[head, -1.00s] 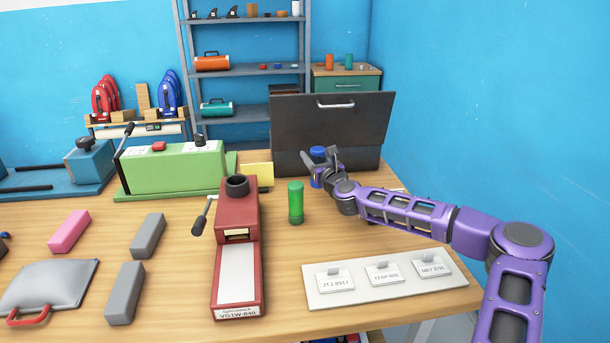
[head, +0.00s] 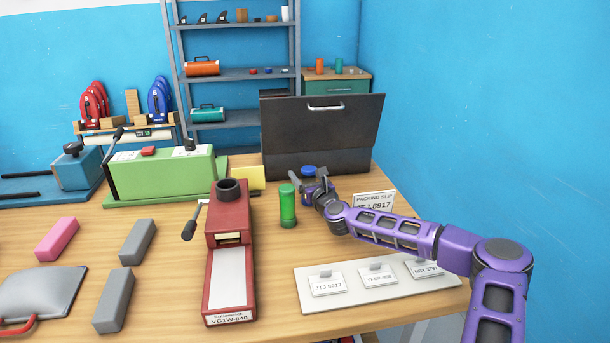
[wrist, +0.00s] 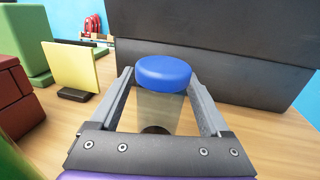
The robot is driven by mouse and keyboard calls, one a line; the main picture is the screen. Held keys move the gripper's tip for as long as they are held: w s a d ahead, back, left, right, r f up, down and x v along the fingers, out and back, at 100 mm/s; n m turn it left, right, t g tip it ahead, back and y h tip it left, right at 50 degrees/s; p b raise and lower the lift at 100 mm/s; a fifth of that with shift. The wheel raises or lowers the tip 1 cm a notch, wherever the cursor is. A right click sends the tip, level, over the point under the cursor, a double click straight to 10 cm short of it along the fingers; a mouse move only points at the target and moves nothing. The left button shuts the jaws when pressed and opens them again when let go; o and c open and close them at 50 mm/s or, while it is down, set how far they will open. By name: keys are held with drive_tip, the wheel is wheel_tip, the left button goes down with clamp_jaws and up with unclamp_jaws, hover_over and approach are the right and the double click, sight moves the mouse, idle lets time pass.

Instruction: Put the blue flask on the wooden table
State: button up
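The blue flask (head: 309,170) stands upright between the fingers of my gripper (head: 322,187), in front of the dark case on the wooden table (head: 175,280). In the wrist view its blue cap (wrist: 163,72) sits between the two fingertips, which lie close against both sides. My gripper (wrist: 160,85) looks shut on the flask. The flask's lower part is partly hidden in the head view, so I cannot tell whether its base touches the table. A green flask (head: 288,206) stands on the table just left of my gripper.
A dark open case (head: 322,140) stands behind the flask. A red machine (head: 230,240) and a green machine (head: 165,175) are to the left. A packing slip sign (head: 373,202) and a label board (head: 372,300) are near my arm. Grey blocks (head: 137,242) lie further left.

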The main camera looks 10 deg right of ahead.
drive_tip(key=shift+r, duration=0.1)
drive_tip(key=shift+s, duration=0.2)
drive_tip(key=s, duration=0.3)
drive_tip(key=s+d, duration=0.1)
drive_tip(key=s, duration=0.3)
drive_tip(key=s+d, duration=0.1)
drive_tip(key=s, duration=0.3)
drive_tip(key=shift+s+d+p, duration=0.15)
drive_tip(key=shift+s+p, duration=0.1)
drive_tip(key=shift+p, duration=0.1)
